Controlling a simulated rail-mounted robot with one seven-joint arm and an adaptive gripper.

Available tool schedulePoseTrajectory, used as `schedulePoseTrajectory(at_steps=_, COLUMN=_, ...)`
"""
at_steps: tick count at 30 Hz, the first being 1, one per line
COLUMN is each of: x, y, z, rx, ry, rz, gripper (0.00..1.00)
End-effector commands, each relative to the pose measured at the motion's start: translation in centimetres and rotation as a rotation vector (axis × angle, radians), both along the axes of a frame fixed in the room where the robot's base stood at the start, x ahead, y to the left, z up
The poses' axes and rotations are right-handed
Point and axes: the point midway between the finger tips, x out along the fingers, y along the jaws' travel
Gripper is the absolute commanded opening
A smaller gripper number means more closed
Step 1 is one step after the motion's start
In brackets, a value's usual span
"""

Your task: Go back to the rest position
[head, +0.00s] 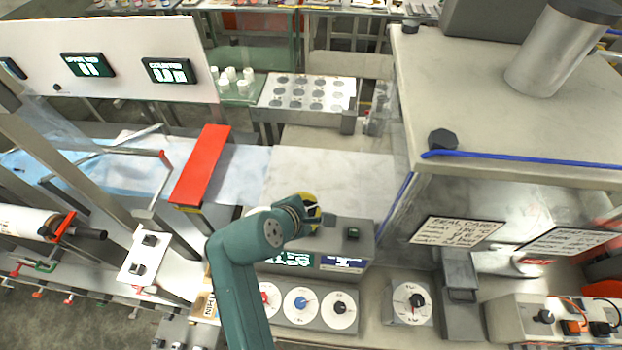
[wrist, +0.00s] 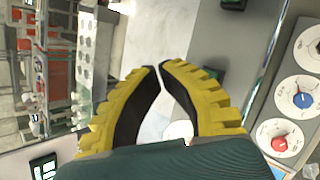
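My gripper (head: 314,212) is at the end of my teal arm, in the middle of the head view. In the wrist view my gripper (wrist: 158,66) shows two yellow ribbed fingers with black inner pads. Their tips come together with only a sliver between them, and nothing is held.
Dial panels (head: 302,302) stand in front of the control box. A large pale cabinet (head: 510,110) fills the right side. A red bar (head: 202,165) and a film frame stand left. A tray with round wells (head: 300,92) lies behind. The pale bench (head: 325,180) between is clear.

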Motion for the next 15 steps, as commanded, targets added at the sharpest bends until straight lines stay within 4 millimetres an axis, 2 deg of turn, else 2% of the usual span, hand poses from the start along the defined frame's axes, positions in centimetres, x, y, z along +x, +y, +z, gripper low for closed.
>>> schedulePoseTrajectory(at_steps=6, x=0.0, y=-0.1, z=0.0, rx=0.000, ry=0.000, rz=-0.002, gripper=0.00)
schedulePoseTrajectory(at_steps=8, x=0.1, y=-1.2, z=0.5, rx=0.001, ry=-0.004, rz=-0.022, gripper=0.00)
schedulePoseTrajectory(at_steps=10, x=0.1, y=-3.5, z=1.2, rx=0.002, ry=-0.010, rz=-0.063, gripper=0.00)
schedulePoseTrajectory(at_steps=12, x=0.2, y=-5.7, z=3.8, rx=0.035, ry=-0.077, rz=-0.101, gripper=0.00)
schedulePoseTrajectory(at_steps=14, x=0.3, y=-7.0, z=6.4, rx=0.085, ry=-0.158, rz=-0.118, gripper=0.00)
schedulePoseTrajectory(at_steps=15, x=0.3, y=-7.7, z=8.3, rx=0.137, ry=-0.229, rz=-0.140, gripper=0.00)
